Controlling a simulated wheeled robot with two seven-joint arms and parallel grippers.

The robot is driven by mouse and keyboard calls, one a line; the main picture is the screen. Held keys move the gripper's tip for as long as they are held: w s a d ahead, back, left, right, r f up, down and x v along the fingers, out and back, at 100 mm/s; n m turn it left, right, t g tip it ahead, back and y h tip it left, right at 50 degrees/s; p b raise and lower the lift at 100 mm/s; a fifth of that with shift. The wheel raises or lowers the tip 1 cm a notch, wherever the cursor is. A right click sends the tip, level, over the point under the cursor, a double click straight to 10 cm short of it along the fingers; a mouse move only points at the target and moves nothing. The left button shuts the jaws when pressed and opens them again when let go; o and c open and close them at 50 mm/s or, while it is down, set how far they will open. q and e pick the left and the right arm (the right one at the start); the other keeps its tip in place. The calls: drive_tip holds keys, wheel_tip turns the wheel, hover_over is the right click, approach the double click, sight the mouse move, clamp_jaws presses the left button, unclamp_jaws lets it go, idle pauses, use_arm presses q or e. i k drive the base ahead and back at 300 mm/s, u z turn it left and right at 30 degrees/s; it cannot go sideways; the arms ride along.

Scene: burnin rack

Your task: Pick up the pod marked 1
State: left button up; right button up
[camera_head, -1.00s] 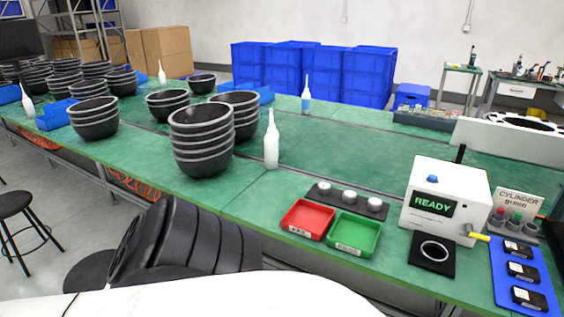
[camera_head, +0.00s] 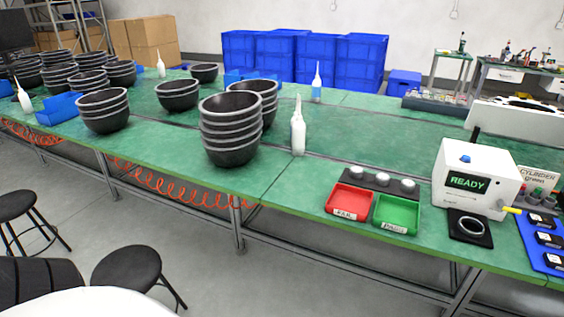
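Several small round white-topped pieces sit in a dark holder (camera_head: 382,181) behind the red and green trays; the middle one (camera_head: 383,180) shows clearly. Several black blocks with pale labels lie on a blue mat (camera_head: 528,246) at the right edge, one of them here (camera_head: 550,239). No number 1 can be read on any piece, so I cannot tell which is the pod marked 1. Neither of my grippers is in view.
A white box reading READY (camera_head: 475,178) stands behind a black pad with a ring (camera_head: 470,226). A red tray (camera_head: 349,201) and a green tray (camera_head: 397,213) lie left of it. A white bottle (camera_head: 298,135) and stacked black bowls (camera_head: 231,130) stand farther left. Stools (camera_head: 127,268) stand in front.

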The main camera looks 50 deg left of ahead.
sight(355, 172)
drive_tip(key=u, duration=1.3)
drive_tip(key=i, duration=0.3)
drive_tip(key=z, duration=0.05)
